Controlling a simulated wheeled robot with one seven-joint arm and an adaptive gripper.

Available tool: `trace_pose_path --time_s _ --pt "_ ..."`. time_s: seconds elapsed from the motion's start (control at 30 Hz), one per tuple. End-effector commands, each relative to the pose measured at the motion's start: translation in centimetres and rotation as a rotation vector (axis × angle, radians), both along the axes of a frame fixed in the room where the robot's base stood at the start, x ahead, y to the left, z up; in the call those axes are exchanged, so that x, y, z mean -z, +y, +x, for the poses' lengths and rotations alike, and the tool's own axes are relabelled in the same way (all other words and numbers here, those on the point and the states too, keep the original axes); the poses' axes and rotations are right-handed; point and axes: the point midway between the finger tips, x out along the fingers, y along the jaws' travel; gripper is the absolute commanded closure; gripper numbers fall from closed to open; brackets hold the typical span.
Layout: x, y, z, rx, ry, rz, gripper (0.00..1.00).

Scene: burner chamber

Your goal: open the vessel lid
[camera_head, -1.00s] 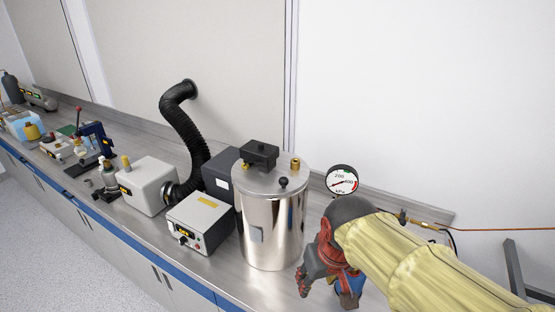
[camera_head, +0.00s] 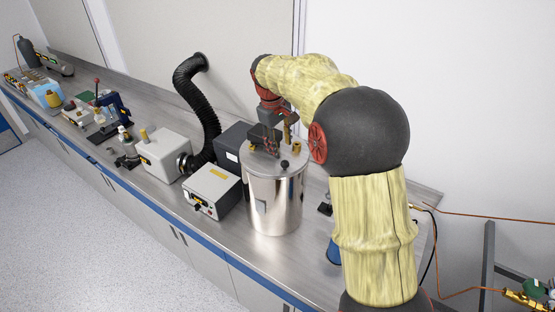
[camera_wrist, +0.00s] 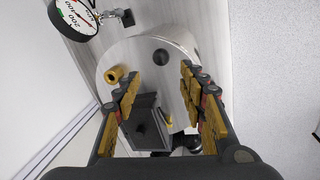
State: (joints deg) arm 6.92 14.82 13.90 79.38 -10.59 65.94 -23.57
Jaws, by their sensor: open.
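The vessel (camera_head: 275,205) is an upright shiny steel cylinder on the bench. Its flat round lid (camera_head: 262,170) looks closed and bears a black block, a dark round knob (camera_head: 284,164) and a brass fitting (camera_head: 297,147). My gripper (camera_head: 272,140) is above the lid, close to the black block. In the wrist view my gripper (camera_wrist: 160,82) is open, its yellow-padded fingers spread over the lid (camera_wrist: 135,52). The black block (camera_wrist: 148,122) shows between the fingers, the knob (camera_wrist: 160,57) beyond their tips. Whether a finger touches the block, I cannot tell.
A white-topped control box (camera_head: 212,188), a dark box (camera_head: 233,148) and a black ribbed hose (camera_head: 200,95) stand left of the vessel. A pressure gauge (camera_wrist: 75,15) is near the lid in the wrist view. My arm covers much of the bench at right.

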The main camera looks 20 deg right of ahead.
Motion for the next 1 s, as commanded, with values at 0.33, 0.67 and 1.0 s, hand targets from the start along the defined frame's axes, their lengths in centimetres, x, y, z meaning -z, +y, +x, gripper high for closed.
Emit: trace_pose_path --time_s 0.33,0.67,1.0 --pt "3.5 -0.5 -0.3 -0.030 0.025 0.000 0.58" --pt "7.5 -1.2 0.0 -0.030 0.022 0.000 0.58" --pt "8.1 -1.3 0.1 -0.030 0.022 0.000 0.58"
